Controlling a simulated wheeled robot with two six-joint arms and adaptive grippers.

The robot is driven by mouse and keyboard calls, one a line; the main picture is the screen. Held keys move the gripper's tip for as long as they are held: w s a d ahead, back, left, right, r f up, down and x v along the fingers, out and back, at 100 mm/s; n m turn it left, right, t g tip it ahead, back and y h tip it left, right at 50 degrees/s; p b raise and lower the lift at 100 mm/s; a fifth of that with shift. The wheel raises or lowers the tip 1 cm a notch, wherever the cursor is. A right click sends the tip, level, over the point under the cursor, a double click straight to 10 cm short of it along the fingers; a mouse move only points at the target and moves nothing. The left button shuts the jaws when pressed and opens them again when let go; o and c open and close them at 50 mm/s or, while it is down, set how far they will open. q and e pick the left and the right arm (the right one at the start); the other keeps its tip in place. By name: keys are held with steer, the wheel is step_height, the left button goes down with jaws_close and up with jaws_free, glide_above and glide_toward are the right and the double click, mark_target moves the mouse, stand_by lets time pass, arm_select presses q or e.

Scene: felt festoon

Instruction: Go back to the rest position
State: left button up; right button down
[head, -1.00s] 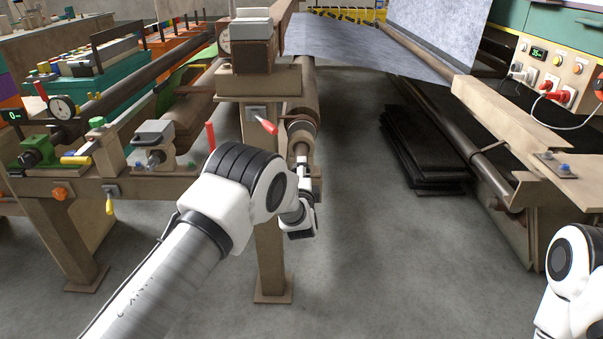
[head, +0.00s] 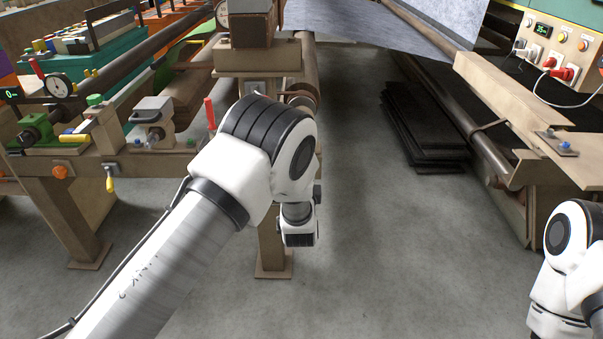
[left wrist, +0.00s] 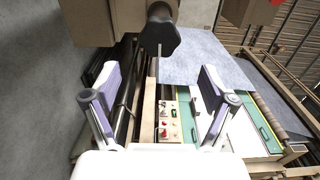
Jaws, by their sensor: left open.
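My left arm comes in from the lower left of the head view, bent at its elbow joint, in front of the brown machine frame. Its gripper is hidden there behind the arm. In the left wrist view my left gripper (left wrist: 158,82) is open, its two fingers wide apart with nothing held between them. A black star knob (left wrist: 160,35) shows beyond and between the fingers; I cannot tell how far off it is. Only part of my right arm shows at the right edge of the head view; its gripper is out of view.
A brown post (head: 270,215) stands behind my left arm. A bench with a dial gauge (head: 58,86) and clamps is at left. A grey felt sheet (head: 385,22) hangs at the back. Black slabs (head: 425,130) lie stacked on the floor. The grey floor (head: 400,240) in the middle is clear.

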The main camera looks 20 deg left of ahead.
arm_select(q)
steer(key=v, duration=0.2)
steer(key=shift+s, duration=0.35)
